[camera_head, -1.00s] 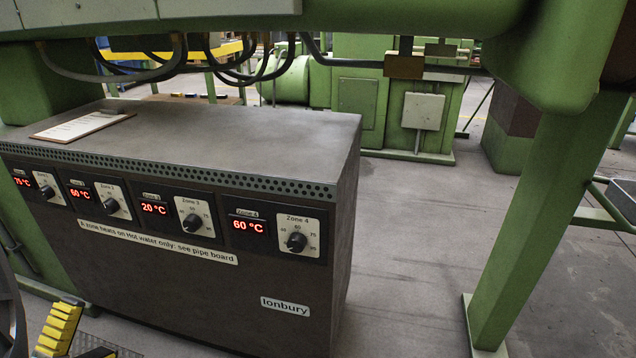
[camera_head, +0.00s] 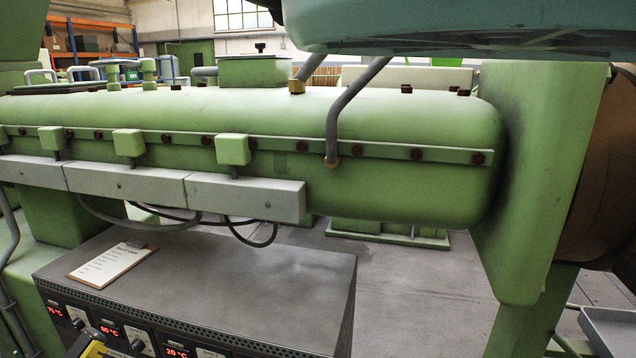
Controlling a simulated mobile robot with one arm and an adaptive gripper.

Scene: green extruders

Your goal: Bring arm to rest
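A yellow and black part (camera_head: 94,349) shows at the bottom left edge, in front of the control box. It looks like the tip of my gripper, but most of it is cut off by the frame. I cannot see two separate fingertips or anything held, nor whether it is open or shut. The rest of my arm is not clearly in view.
A green extruder barrel (camera_head: 290,125) spans the view, with grey boxes (camera_head: 245,196) along its front. Below is the control box (camera_head: 250,285) with a clipboard (camera_head: 112,262) on top. A green support (camera_head: 535,190) stands right. A teal underside (camera_head: 450,30) hangs close above.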

